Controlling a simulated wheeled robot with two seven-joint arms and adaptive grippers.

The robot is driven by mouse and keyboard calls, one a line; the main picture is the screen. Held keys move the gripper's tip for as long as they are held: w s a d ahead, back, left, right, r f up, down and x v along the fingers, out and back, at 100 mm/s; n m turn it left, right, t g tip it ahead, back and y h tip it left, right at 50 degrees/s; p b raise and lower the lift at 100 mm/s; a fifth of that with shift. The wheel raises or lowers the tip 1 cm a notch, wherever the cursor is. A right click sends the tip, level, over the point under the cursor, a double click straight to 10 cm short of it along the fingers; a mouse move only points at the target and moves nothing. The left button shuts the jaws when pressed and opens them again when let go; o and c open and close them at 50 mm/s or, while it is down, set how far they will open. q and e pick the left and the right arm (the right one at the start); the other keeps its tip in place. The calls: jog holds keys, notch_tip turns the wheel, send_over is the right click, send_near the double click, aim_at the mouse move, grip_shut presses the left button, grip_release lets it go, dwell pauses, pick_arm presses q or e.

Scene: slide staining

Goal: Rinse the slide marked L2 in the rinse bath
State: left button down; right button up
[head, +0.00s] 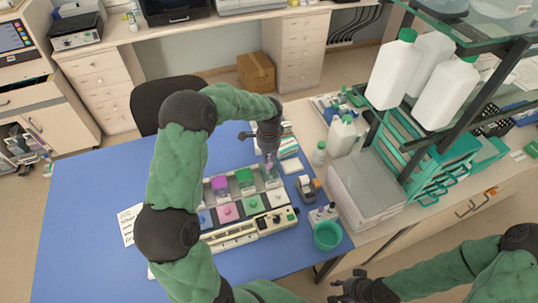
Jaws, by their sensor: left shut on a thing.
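The staining station (245,232) stands on the blue bench mat. It has a back row with a magenta bath (220,183), a green bath (244,178) and a clear bath (271,183) at the right end. My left gripper (269,153) points down over the clear bath, shut on a small slide (270,167) with a pinkish tint. The slide is at the top of that bath; how deep it sits and its marking cannot be read. My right gripper (352,289) is at the bottom edge, empty as far as visible and away from the station.
Dropper bottles (322,213) and a green beaker (327,236) stand right of the station. A label dispenser (308,188) and white bottles (342,138) are beyond. A paper sheet (127,226) lies left. The mat's left side is clear. A glass shelf overhangs the right.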

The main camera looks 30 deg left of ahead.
aim_at(269, 169)
pick_arm(q)
jog(key=shift+f+b, duration=1.3)
jog(key=shift+f, duration=1.1)
dwell(0.4)
notch_tip(269, 169, up, 10)
jog(key=p, duration=0.6)
jog(key=shift+f, duration=0.1)
jog(key=shift+f, duration=0.1)
